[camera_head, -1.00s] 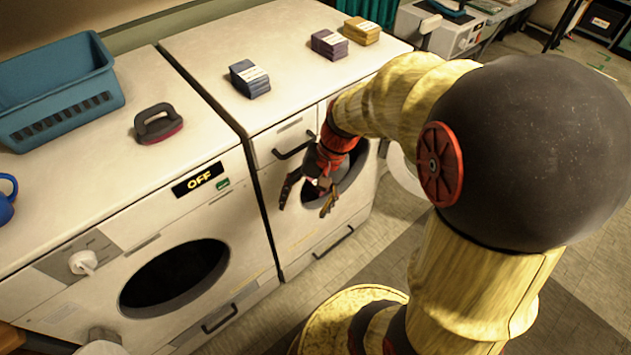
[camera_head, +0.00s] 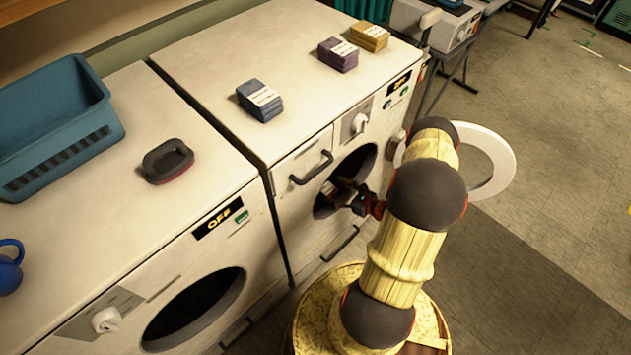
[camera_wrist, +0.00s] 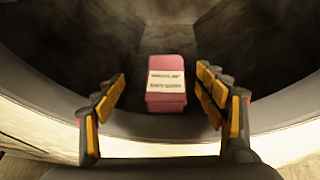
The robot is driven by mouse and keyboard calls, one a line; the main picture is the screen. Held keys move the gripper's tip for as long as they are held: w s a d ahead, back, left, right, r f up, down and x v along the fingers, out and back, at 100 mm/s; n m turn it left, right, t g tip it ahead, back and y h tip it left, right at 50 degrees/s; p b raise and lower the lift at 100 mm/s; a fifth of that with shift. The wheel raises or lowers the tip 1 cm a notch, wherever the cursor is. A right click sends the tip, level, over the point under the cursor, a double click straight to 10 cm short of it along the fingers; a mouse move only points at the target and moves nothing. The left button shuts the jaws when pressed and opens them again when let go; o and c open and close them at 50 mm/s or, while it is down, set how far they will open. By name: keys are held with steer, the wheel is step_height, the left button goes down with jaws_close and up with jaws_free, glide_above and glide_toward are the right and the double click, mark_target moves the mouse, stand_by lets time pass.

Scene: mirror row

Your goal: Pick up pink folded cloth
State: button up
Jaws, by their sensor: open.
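The pink folded cloth (camera_wrist: 166,68) lies inside the washer drum, with a pale paper band around it. It shows in the wrist view, ahead of and between my fingers. My gripper (camera_wrist: 165,105) is open, its yellow-padded fingers on either side of the view with nothing between them. In the head view my gripper (camera_head: 343,191) is at the round opening of the right-hand machine (camera_head: 290,225), pointing in. The cloth cannot be made out in the head view.
The opening's rim (camera_wrist: 130,125) is close below my fingers. The machine's round door (camera_head: 507,165) stands open to the right. On top are a blue stack (camera_head: 259,100), a purple stack (camera_head: 338,54) and a yellow stack (camera_head: 369,36). A blue basket (camera_head: 60,125) stands at left.

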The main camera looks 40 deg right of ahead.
mark_target(324, 185)
steer(key=shift+d+f+m+h, duration=0.3)
steer(key=shift+d+f+h, duration=0.15)
steer(key=shift+f, duration=0.1)
steer(key=shift+w+d+f, duration=0.15)
steer(key=shift+w+f, duration=0.1)
steer(key=shift+w, duration=0.05)
steer(key=b+x, duration=0.1)
steer(key=x, duration=0.1)
steer(key=b+x, duration=0.1)
steer(key=x, duration=0.2)
steer(key=b+x, duration=0.1)
steer(key=x, duration=0.1)
steer(key=shift+w+a, duration=0.15)
steer(key=shift+a, duration=0.15)
steer(key=shift+c, duration=0.7)
steer(key=c, duration=1.1)
steer(key=shift+c, duration=0.2)
